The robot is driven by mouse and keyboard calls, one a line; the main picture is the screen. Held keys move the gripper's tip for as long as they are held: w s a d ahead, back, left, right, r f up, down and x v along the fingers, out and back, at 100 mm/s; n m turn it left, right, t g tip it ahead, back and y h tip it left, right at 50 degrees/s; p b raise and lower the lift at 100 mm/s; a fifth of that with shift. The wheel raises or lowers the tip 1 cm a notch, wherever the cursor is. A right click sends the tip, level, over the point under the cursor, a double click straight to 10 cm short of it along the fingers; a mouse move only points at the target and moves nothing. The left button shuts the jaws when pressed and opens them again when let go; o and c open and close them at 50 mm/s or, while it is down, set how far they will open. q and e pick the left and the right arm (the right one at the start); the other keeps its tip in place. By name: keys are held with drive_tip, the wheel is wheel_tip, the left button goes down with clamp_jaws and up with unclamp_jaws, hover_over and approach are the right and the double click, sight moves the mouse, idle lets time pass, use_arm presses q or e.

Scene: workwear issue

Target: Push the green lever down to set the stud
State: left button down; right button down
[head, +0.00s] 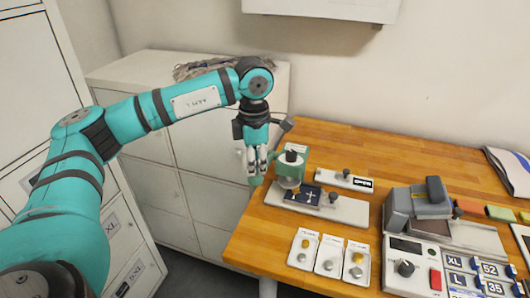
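A small green press (290,163) with a black top knob stands on a light base plate (343,207) at the table's left end. A dark piece with a light cross mark (311,195) lies on the plate beside the press. A rounded green end (256,181), apparently of the lever, shows at the press's left, just below my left gripper (257,168). The gripper points down with its fingers close together, looking shut. It is at or just above the green end; I cannot tell if they touch. The rest of the lever is hidden. My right gripper is out of view.
Three white cards with metal studs (329,256) lie in front of the press. A grey machine (418,238) and size tags (476,276) stand to the right. A small white block (344,180) lies behind the plate. Light cabinets (160,190) stand left of the wooden table (400,150).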

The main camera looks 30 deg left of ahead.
use_arm(q)
drive_tip(key=shift+s+f+b, duration=0.15)
drive_tip(key=shift+f+b, duration=0.5)
drive_tip(key=shift+f, duration=0.4)
drive_tip(key=shift+r+p, duration=0.8)
drive_tip(key=shift+r, duration=0.3)
wheel_tip(320, 180, up, 11)
drive_tip(key=p, duration=0.7)
drive_tip(key=shift+d, duration=0.1)
